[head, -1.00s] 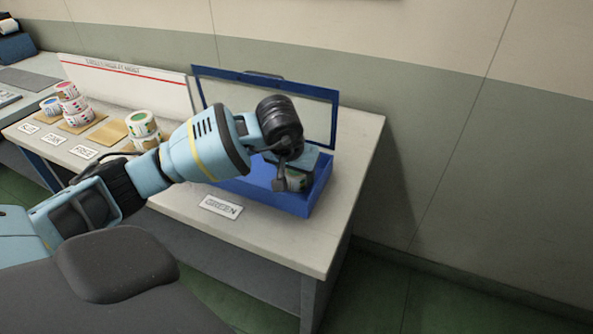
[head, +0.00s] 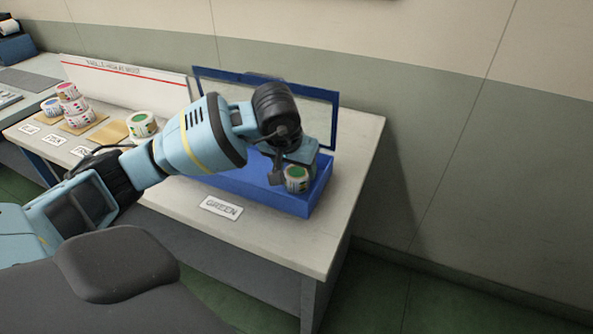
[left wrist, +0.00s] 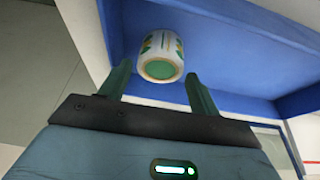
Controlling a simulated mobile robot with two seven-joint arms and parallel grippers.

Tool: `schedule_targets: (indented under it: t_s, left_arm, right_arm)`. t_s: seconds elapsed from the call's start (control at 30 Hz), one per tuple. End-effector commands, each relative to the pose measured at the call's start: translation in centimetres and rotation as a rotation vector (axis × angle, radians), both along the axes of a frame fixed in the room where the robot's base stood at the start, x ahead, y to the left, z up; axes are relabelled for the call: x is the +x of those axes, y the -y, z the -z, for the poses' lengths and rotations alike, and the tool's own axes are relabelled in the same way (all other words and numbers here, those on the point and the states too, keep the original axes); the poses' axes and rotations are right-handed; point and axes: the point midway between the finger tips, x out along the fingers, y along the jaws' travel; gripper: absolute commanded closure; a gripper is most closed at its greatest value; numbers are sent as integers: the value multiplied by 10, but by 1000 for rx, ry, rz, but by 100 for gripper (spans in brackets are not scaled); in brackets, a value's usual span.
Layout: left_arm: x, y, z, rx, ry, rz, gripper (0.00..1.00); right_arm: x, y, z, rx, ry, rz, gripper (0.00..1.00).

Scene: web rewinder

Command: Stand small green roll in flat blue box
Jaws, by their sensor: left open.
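The small green roll (head: 297,179), white with green print and a green end, stands upright inside the flat blue box (head: 262,193), near its right front part. In the left wrist view the roll (left wrist: 160,58) shows its green end to the camera. My left gripper (head: 292,166) is open just above and behind the roll. Its two fingers stand apart on either side of the roll in the left wrist view (left wrist: 160,84), with visible gaps. The blue box's lid stands raised at the back. My right gripper is not in view.
A white label reading GREEN (head: 221,207) lies before the box. The table's right edge is close to the box.

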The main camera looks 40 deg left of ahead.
Motion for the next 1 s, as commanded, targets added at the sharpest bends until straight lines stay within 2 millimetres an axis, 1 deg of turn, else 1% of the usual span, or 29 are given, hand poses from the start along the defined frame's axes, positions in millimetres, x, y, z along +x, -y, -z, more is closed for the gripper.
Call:
schedule_targets:
  t_s: [0.03,0.2,0.3,0.43,0.53,0.67,0.9,0.97,1.0]
  left_arm:
    - [-3,1,-12,1,6,2,37]
    - [-16,4,-44,1,5,1,37]
    - [-23,5,-59,0,4,1,37]
    - [-29,7,-74,-1,2,-1,37]
    - [-32,7,-79,1,1,-1,37]
    - [-33,8,-82,0,-1,-1,37]
    - [-33,8,-82,-1,-1,-1,37]
    - [-34,10,-79,-9,-5,0,37]
    - [-35,14,-75,-27,-12,2,37]
  right_arm:
    - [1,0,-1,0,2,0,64]
    - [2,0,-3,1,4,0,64]
    - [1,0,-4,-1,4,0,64]
    - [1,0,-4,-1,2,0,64]
    - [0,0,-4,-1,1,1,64]
    - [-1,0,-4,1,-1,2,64]
    - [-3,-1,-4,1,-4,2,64]
    - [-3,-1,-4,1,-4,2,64]
    - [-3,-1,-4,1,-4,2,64]
